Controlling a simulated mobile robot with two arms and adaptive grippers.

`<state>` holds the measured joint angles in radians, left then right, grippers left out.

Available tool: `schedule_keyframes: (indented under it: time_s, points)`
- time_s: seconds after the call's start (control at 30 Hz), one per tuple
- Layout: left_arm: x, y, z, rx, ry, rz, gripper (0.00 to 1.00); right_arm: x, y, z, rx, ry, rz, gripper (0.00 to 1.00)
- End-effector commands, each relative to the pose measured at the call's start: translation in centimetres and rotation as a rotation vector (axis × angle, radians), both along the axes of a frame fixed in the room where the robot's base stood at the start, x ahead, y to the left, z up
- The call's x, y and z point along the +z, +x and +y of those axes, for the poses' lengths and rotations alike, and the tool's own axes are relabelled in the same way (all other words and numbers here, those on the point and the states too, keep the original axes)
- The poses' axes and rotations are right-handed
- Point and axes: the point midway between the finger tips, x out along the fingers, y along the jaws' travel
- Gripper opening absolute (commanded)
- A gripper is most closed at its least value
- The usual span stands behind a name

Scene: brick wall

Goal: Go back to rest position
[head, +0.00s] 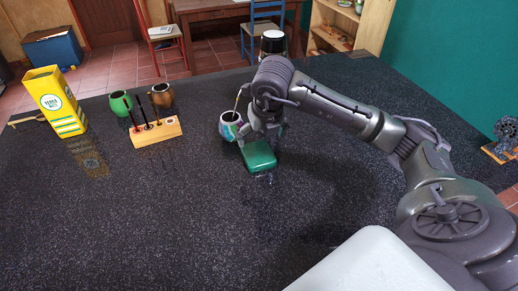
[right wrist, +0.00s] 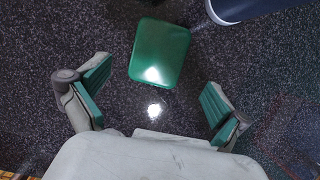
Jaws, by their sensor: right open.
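My right gripper (head: 262,138) is over the dark speckled counter (head: 200,220), just behind a green box-like object (head: 260,156). In the right wrist view my right gripper (right wrist: 155,100) has its two green-padded fingers spread wide, with nothing between them. The green object (right wrist: 160,52) lies on the counter ahead of the fingertips, apart from them. My left gripper is in neither view.
A multicoloured mug (head: 229,126) stands just left of my right gripper. A dark jar with a white band (head: 272,44) is behind my arm. A yellow carton (head: 55,102), a green mug (head: 120,103), a brown mug (head: 161,95) and a wooden holder (head: 156,132) stand left. The front counter is clear.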

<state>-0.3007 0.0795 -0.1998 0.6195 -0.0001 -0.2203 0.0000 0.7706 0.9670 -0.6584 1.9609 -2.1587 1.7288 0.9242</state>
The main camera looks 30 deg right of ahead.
Motion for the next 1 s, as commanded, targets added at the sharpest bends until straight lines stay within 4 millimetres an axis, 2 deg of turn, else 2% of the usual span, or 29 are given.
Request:
schedule_keyframes:
  time_s: [0.1, 0.23, 0.57, 0.87, 1.0]
  points:
    - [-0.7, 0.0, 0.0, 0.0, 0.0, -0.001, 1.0, 2.0, -0.6, 0.2, 0.001, 0.0, -0.004, 1.0]
    - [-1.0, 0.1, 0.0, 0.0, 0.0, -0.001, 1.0, 3.6, -1.1, 0.3, 0.0, 0.0, -0.002, 1.0]
    - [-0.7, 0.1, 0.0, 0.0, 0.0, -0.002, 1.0, 4.7, -1.4, 0.3, 0.0, 0.0, 0.002, 1.0]
    - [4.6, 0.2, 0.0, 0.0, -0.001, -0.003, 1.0, 10.0, -1.4, 0.3, 0.0, 0.0, 0.001, 1.0]
    - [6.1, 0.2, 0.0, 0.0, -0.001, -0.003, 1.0, 11.5, -1.4, 0.3, 0.0, 0.0, 0.002, 1.0]
